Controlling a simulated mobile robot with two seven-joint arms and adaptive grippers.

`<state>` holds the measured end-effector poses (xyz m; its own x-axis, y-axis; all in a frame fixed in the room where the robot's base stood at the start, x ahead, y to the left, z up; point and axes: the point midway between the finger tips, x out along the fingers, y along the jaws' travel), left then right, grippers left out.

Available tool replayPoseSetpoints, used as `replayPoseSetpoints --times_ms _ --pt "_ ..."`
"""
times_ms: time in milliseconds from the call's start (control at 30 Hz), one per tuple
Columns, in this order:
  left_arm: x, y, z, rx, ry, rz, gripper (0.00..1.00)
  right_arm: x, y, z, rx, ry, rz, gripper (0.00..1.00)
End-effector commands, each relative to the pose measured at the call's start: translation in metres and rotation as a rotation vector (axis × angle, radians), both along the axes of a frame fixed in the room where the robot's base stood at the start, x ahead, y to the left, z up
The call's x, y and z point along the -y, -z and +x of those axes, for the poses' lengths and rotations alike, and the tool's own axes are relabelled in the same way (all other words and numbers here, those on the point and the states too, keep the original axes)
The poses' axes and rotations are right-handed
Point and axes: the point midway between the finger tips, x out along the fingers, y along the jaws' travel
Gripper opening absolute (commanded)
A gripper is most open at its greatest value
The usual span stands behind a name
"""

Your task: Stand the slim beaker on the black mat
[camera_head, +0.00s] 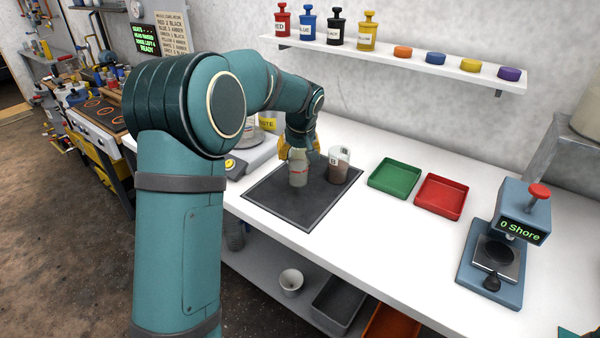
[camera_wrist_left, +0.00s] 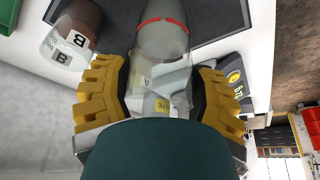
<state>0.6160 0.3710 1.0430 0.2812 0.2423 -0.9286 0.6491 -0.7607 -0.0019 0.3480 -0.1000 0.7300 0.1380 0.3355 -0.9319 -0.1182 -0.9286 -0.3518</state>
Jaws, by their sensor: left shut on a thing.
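The slim beaker (camera_head: 298,170) is a clear, greyish vessel with a red band. It is upright over the black mat (camera_head: 270,205), and I cannot tell whether its base touches the mat. My left gripper (camera_head: 298,152) has yellow fingers and is shut on the beaker's upper part. In the left wrist view the beaker (camera_wrist_left: 163,35) lies between the yellow fingers (camera_wrist_left: 160,90), over the dark mat (camera_wrist_left: 222,18). My right gripper is not in view.
A jar marked B (camera_head: 339,166), with brown contents, stands close right of the beaker at the mat's right side. A green tray (camera_head: 394,178), a red tray (camera_head: 440,196) and a blue device (camera_head: 497,240) stand further right. A scale (camera_head: 240,163) is left of the mat.

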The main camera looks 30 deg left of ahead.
Motion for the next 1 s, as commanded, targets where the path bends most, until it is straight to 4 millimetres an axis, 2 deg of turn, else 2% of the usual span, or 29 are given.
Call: replayPoseSetpoints --times_ms 167,433,867,900,967,1000 --pt "0.000 0.015 0.000 0.001 -0.001 0.000 0.26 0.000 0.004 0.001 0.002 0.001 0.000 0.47" --pt "0.000 0.054 0.000 0.000 -0.001 0.000 0.26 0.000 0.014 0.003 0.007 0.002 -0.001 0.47" --pt "0.000 0.060 0.000 0.002 -0.001 0.000 0.26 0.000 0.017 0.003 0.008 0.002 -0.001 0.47" --pt "0.000 0.059 0.000 0.002 -0.001 0.000 0.77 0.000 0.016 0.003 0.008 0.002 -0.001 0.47" --pt "0.000 0.059 0.000 0.002 -0.001 0.000 0.96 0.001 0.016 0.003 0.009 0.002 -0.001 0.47" --pt "0.000 0.059 0.000 0.002 -0.001 0.000 0.96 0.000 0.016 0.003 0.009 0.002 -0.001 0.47"
